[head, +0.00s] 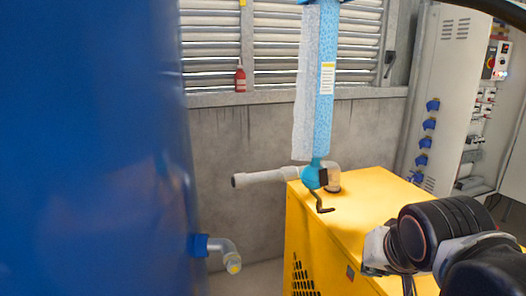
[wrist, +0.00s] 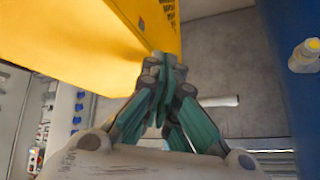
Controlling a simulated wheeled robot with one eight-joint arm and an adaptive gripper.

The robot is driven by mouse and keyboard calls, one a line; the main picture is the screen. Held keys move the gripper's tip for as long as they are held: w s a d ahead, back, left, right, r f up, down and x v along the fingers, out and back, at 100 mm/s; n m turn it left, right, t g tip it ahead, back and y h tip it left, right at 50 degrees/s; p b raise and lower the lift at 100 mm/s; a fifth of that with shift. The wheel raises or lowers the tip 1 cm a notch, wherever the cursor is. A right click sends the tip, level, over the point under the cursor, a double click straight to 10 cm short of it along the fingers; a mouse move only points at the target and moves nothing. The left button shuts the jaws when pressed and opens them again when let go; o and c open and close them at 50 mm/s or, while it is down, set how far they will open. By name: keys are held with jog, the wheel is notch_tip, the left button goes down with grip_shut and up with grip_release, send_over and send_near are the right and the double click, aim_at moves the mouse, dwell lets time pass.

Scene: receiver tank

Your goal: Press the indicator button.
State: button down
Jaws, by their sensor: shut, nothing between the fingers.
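No part is clearly marked as the indicator button. A round yellow cap (head: 234,266) sits on the end of a grey elbow (head: 222,249) on the blue tank (head: 95,150). The cap also shows at the wrist view's right edge (wrist: 311,45). A small dark square (head: 350,272) is on the yellow machine's side; it also shows in the wrist view (wrist: 141,24). My gripper (wrist: 166,62) is shut and empty, its fingertips beside the yellow machine's edge in the picture, left of the cap and apart from it. The head view does not show my fingertips clearly.
The yellow machine (head: 370,220) stands right of the tank, with a floor gap between. An electrical cabinet (head: 440,95) stands at the right.

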jog(key=s+f+n+b, duration=0.1)
jog(key=s+f+b, duration=0.1)
jog(key=f, duration=0.5)
jog(key=s+f+n+b, duration=0.2)
jog(key=s+f+b, duration=0.1)
jog(key=f, duration=0.4)
jog(key=shift+s+a+n+g+y, duration=0.3)
jog(key=shift+s+a+g+y, duration=0.05)
jog(key=shift+a+g+y, duration=0.1)
jog(key=shift+f, duration=0.1)
